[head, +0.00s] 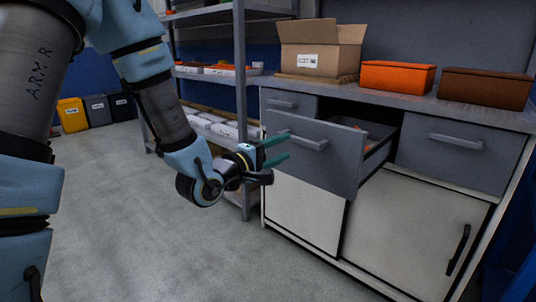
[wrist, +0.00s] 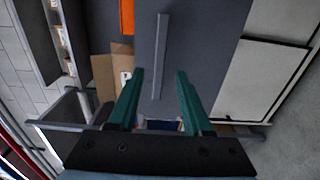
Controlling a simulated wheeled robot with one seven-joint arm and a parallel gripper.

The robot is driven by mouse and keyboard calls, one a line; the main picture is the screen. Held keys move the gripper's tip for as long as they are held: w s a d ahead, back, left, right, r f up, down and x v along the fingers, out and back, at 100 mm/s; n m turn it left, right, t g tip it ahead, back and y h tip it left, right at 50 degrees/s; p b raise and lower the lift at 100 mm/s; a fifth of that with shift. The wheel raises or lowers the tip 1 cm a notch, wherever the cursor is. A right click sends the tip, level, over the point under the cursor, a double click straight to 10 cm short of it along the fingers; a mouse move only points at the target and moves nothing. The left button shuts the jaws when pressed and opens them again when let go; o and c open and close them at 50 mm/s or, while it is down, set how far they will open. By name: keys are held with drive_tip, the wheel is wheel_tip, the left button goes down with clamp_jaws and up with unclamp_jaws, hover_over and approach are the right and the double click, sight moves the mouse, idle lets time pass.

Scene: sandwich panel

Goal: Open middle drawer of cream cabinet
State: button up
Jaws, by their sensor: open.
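The cabinet (head: 400,235) has cream lower doors and a row of grey drawers under a grey top. Its middle drawer (head: 325,165) stands pulled out, with its front ahead of the neighbouring drawers and part of its inside showing. A grey bar handle (head: 302,140) is on that front; it also shows in the wrist view (wrist: 160,50). My gripper (head: 287,147) is open, its green fingers at the drawer front by the handle. In the wrist view the fingertips lie either side of the handle's lower part; I cannot tell whether they touch it.
On the cabinet top are an open cardboard box (head: 320,47), an orange box (head: 397,76) and a brown box (head: 485,86). A metal shelf rack (head: 240,90) stands left of the cabinet. Coloured bins (head: 72,115) stand at the back left. The floor (head: 130,220) in front is clear.

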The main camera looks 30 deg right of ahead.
drive_tip(key=p+v, duration=0.3)
drive_tip(key=shift+a+r+p, duration=0.3)
drive_tip(key=shift+a+p, duration=0.1)
drive_tip(key=shift+a+p, duration=0.1)
drive_tip(key=shift+p, duration=0.5)
drive_tip(key=shift+s+a+f+p, duration=0.2)
drive_tip(key=shift+a+p, duration=0.3)
drive_tip(key=shift+p, duration=1.35)
drive_tip(key=shift+s+a+f+p, duration=0.15)
drive_tip(key=shift+a+p, duration=0.35)
drive_tip(key=shift+p, duration=1.3)
